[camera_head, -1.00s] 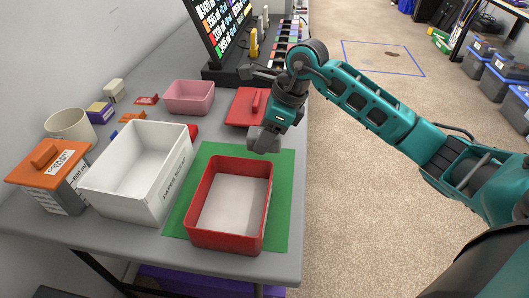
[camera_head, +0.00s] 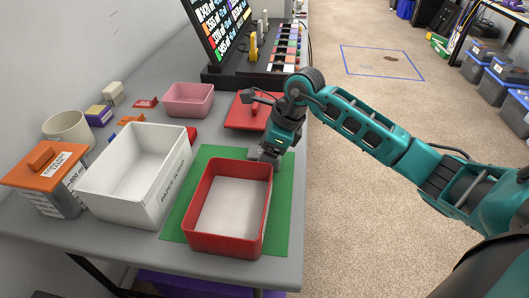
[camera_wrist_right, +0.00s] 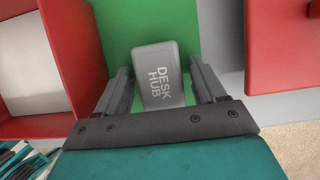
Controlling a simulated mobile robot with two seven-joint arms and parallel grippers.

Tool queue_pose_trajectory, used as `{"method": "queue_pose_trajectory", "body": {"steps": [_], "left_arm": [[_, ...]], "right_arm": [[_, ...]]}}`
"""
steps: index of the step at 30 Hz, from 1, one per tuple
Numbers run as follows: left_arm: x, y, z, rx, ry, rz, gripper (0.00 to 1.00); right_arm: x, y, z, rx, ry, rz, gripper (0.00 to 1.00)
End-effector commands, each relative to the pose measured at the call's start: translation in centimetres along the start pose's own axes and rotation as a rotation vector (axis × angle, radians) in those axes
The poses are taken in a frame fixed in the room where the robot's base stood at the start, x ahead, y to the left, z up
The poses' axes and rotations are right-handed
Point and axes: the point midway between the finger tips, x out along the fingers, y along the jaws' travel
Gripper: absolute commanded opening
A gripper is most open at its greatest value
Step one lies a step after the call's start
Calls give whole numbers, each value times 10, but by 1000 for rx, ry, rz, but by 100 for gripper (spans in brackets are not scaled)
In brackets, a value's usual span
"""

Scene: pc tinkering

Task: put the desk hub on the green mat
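The desk hub (camera_wrist_right: 158,75) is a light grey block with "DESK HUB" lettering, seen in the right wrist view with green mat around it. My right gripper (camera_wrist_right: 160,85) has its fingers spread on either side of the hub, with green showing in narrow gaps beside it. In the head view my right gripper (camera_head: 264,157) is low over the far right part of the green mat (camera_head: 277,222), behind the red bin; the hub is hard to make out there. My left gripper is not in view.
An open red bin (camera_head: 194,226) covers much of the mat. A white paper scrap box (camera_head: 152,205) stands left of it. A red lid with a handle (camera_head: 240,117) and a pink bin (camera_head: 188,99) lie farther back. The table's right edge is close to the mat.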

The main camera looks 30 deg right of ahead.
Motion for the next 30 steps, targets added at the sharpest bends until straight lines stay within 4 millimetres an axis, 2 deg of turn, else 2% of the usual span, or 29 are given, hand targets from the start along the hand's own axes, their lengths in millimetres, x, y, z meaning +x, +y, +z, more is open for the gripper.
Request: {"method": "queue_pose_trajectory", "body": {"steps": [9, 13, 24, 30], "left_arm": [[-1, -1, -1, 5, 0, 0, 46], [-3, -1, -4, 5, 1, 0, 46], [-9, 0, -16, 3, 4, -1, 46], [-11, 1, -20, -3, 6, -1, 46]], "right_arm": [[-1, 0, 0, 0, 0, 1, 78], [-10, 0, 2, 0, 0, -2, 78], [-87, -1, 2, -1, 0, -5, 78], [-115, -1, 2, 0, 0, -2, 78]]}}
